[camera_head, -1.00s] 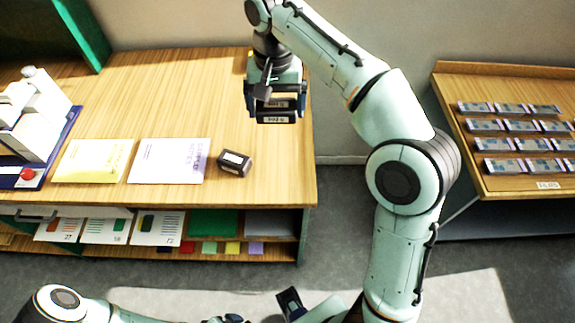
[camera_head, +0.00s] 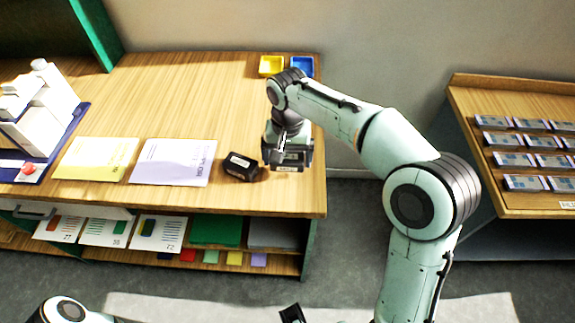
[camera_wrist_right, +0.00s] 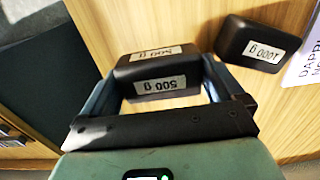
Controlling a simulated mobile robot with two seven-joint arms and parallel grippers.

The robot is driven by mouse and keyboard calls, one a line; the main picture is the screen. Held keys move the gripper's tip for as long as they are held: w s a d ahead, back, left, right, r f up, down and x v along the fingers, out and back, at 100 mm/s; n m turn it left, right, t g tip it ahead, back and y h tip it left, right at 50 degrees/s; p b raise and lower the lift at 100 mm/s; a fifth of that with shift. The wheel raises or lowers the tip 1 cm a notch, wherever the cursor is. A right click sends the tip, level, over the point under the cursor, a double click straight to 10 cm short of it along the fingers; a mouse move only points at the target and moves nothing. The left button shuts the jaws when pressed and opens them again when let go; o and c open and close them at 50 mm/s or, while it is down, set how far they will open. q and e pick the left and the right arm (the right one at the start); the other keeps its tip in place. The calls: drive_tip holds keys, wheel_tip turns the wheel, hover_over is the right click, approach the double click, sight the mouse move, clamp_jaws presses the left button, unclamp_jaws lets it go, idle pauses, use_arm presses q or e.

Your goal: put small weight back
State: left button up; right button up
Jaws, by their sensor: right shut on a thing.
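My right gripper (camera_head: 288,160) is shut on the small black weight labelled 500 g (camera_wrist_right: 160,75). In the wrist view the weight sits between the two fingers, with white labels on two faces. In the head view the gripper hides most of it. It is near the right end of the wooden table, just right of the larger black weight (camera_head: 241,167), labelled 1000 g in the wrist view (camera_wrist_right: 258,50). The two weights are apart. I cannot tell whether the held one touches the table. A dark tip (camera_head: 292,314) at the bottom edge may be my left gripper; its jaws are unclear.
Yellow (camera_head: 98,159) and lilac (camera_head: 173,162) papers lie left of the weights. Small yellow (camera_head: 271,66) and blue (camera_head: 303,67) trays stand at the back. A white device (camera_head: 38,110) is at the left. The table's right edge is close to my right gripper.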

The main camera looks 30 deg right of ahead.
sight(287, 166)
drive_tip(key=shift+f, duration=1.7)
drive_tip(key=shift+f, duration=0.1)
drive_tip(key=o, duration=1.1)
drive_tip(key=shift+f+b, duration=0.15)
drive_tip(key=shift+b, duration=0.15)
drive_tip(key=shift+c, duration=0.2)
drive_tip(key=shift+o, duration=0.2)
wheel_tip(287, 166, up, 12)
drive_tip(key=p, duration=0.2)
drive_tip(key=shift+r+p, duration=0.25)
drive_tip(key=shift+p, duration=0.15)
